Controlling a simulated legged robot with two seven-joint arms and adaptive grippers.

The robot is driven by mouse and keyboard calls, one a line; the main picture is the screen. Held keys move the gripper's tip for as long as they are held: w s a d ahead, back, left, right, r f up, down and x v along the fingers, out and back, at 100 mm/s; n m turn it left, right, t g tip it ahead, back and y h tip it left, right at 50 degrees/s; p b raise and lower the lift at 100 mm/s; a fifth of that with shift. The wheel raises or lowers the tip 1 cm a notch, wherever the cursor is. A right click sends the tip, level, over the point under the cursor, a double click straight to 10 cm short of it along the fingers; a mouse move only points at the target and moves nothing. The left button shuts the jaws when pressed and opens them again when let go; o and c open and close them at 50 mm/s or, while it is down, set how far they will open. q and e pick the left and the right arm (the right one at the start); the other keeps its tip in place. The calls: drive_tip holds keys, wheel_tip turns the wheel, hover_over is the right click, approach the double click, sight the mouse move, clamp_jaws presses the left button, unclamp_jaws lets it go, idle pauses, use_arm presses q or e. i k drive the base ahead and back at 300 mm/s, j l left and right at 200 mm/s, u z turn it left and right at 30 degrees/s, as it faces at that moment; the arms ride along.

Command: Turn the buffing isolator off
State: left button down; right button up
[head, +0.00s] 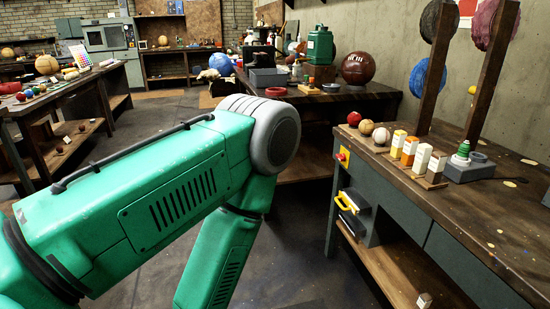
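A small red and yellow fitting (342,155), which looks like an isolator switch, is on the near left corner of the right workbench (400,205), just under its top. It is too small to tell which way it is turned or to read any label. My green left arm comes in from the left, bends at a grey elbow joint and goes down out of the picture, left of the bench. My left gripper is out of the picture. My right arm and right gripper do not show.
A yellow handle (348,203) sticks out from the bench front below the fitting. Balls and several small cartons (410,151) stand on the bench top, beside wooden posts (491,70). Dark floor (310,240) is open between my arm and the bench. Another table (325,97) stands behind.

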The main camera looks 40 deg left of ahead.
sight(341, 157)
drive_tip(key=u, duration=0.65)
drive_tip(key=z, duration=1.5)
drive_tip(key=u, duration=1.5)
drive_tip(key=i+j, duration=0.45)
drive_tip(key=i+j+z, duration=0.15)
drive_tip(key=i+j, duration=0.25)
drive_tip(key=j, duration=0.2)
drive_tip(key=i+j, duration=0.4)
drive_tip(key=j, duration=0.15)
drive_tip(key=z, duration=0.05)
